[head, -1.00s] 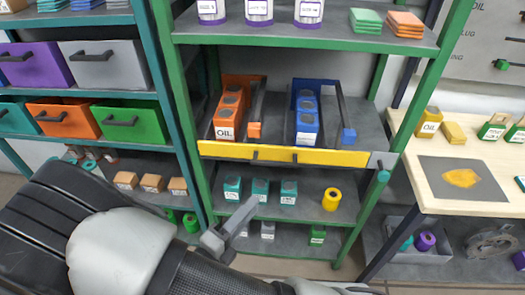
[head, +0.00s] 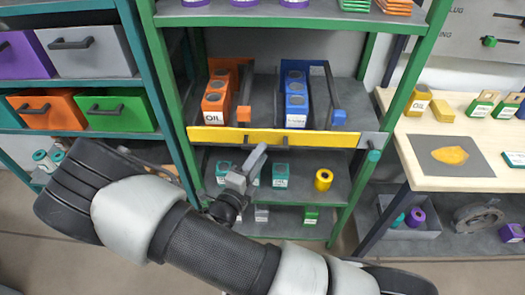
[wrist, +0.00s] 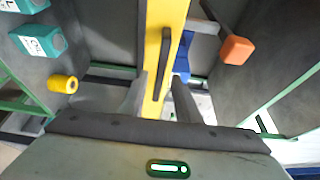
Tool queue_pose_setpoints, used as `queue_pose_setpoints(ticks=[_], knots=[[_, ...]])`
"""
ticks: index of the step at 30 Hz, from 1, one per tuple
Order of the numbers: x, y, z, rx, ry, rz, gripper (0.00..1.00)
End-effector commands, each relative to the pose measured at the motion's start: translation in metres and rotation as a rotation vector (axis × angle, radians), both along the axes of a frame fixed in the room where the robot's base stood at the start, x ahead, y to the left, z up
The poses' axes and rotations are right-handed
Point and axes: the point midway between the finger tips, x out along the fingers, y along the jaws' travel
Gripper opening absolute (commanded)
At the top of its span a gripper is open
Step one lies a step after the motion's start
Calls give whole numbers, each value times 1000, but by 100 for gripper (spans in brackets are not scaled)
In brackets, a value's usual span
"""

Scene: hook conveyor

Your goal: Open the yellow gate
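The yellow gate (head: 220,135) is a long bar lying level across the front of the middle shelf, with dark handles on its face. It ends at a grey block (head: 372,140) by the right green post. My gripper (head: 256,158) is just below and in front of the gate's middle in the head view. In the wrist view, the gate (wrist: 155,65) runs up the picture between the two spread fingers of my gripper (wrist: 158,95). A dark gate handle (wrist: 163,62) shows just beyond the fingertips. I cannot tell whether the fingers touch the gate.
Behind the gate are orange oil containers (head: 216,92) and blue containers (head: 296,98) in lanes. Below stand teal containers (head: 281,175) and a yellow roll (head: 323,180). A wooden table (head: 460,180) stands at the right, and bins (head: 115,112) at the left.

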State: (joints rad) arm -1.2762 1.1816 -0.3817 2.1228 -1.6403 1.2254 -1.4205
Motion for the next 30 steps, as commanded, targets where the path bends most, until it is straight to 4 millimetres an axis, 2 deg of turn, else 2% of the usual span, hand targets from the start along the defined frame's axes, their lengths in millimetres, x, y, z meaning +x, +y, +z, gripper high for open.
queue_pose_setpoints(ticks=[6, 15, 16, 21, 30], knots=[[18, -8, 0, 1, 0, -1, 30], [21, -9, 0, 1, 0, 1, 30], [21, -9, 0, 1, 0, 0, 28], [21, -9, 0, 1, 0, 0, 0], [20, -9, -1, 1, -4, 0, 0]])
